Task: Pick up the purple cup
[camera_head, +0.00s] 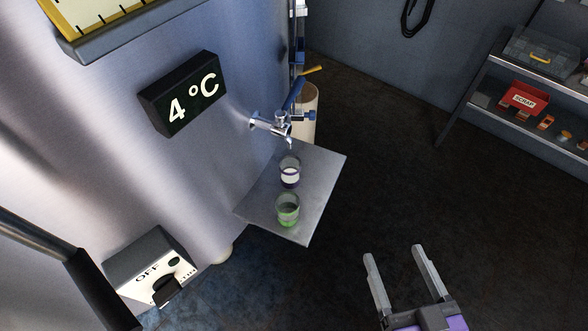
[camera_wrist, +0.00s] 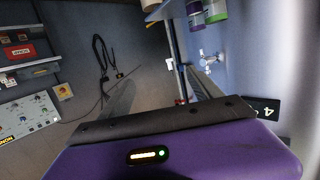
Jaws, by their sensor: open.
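The purple cup (camera_head: 290,180) stands upright on a metal shelf plate (camera_head: 318,178), just below the tap (camera_head: 272,126). It has purple bands around a whitish middle and a clear upper part. It also shows at the top of the wrist view, cut by the frame edge (camera_wrist: 195,14). The green cup (camera_head: 288,212) stands on the same plate, nearer the camera. My gripper (camera_head: 394,252) is open and empty, low and right of the plate in the head view, clear of both cups. Its fingers point up the picture.
The large tank with a 4 °C display (camera_head: 182,94) rises on the left. A switch box marked OFF (camera_head: 152,268) is low on it. Dark floor between the plate and rack is clear.

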